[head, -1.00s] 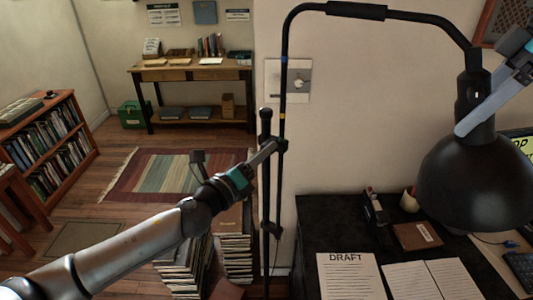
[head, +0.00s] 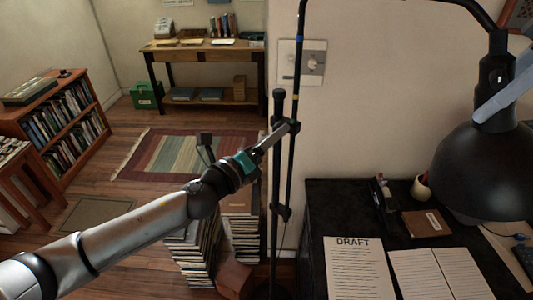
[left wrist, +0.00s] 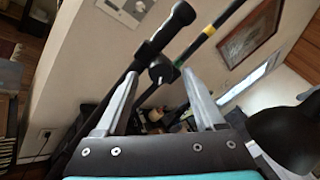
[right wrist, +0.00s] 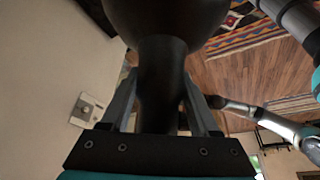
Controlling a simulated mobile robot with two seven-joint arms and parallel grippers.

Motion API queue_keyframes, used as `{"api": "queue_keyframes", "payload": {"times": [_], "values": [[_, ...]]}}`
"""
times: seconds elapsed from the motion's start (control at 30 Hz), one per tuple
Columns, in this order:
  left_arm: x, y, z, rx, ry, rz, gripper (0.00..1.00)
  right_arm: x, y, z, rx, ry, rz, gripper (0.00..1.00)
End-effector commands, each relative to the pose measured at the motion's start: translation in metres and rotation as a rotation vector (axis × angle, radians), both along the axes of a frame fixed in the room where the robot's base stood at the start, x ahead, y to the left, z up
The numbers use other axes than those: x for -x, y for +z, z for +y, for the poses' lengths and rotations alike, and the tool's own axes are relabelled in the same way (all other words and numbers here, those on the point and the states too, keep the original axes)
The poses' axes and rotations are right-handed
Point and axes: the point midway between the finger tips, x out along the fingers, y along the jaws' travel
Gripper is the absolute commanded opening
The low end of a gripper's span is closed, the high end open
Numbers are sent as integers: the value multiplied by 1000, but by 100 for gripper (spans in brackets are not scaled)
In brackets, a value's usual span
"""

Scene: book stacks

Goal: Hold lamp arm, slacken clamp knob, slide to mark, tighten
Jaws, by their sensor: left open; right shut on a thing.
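The black lamp has a dome shade (head: 485,165) at the right, over the desk. Its thin lamp pole (head: 300,75) stands beside a thicker black post (head: 277,160). The clamp knob (left wrist: 161,68) is a dark round knob on the clamp where pole and post meet. My left gripper (head: 284,133) is open; in the left wrist view the knob sits between or just beyond its fingertips, contact unclear. A yellow band (left wrist: 209,30) is on the pole in that view, and a blue band (head: 299,40) shows higher up. My right gripper (right wrist: 158,95) is shut on the lamp's neck (right wrist: 162,65) above the shade.
The dark desk (head: 330,205) holds a DRAFT sheet (head: 355,270), an open booklet (head: 440,272), a brown notebook (head: 427,223) and a cup (head: 420,187). Book stacks (head: 200,250) stand on the floor left of the post. A wall plate (head: 302,62) is behind the pole.

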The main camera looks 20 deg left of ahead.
Motion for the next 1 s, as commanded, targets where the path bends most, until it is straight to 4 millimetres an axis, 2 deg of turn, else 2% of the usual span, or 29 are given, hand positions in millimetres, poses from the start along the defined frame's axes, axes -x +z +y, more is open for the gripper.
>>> {"api": "queue_keyframes", "payload": {"times": [0.6,1.0], "values": [[69,-4,19,1,-1,3,71,-1,3,0,-4,-3,-8,0],[100,-4,29,1,-1,1,71,-1,3,0,-4,-3,-8,0]]}}
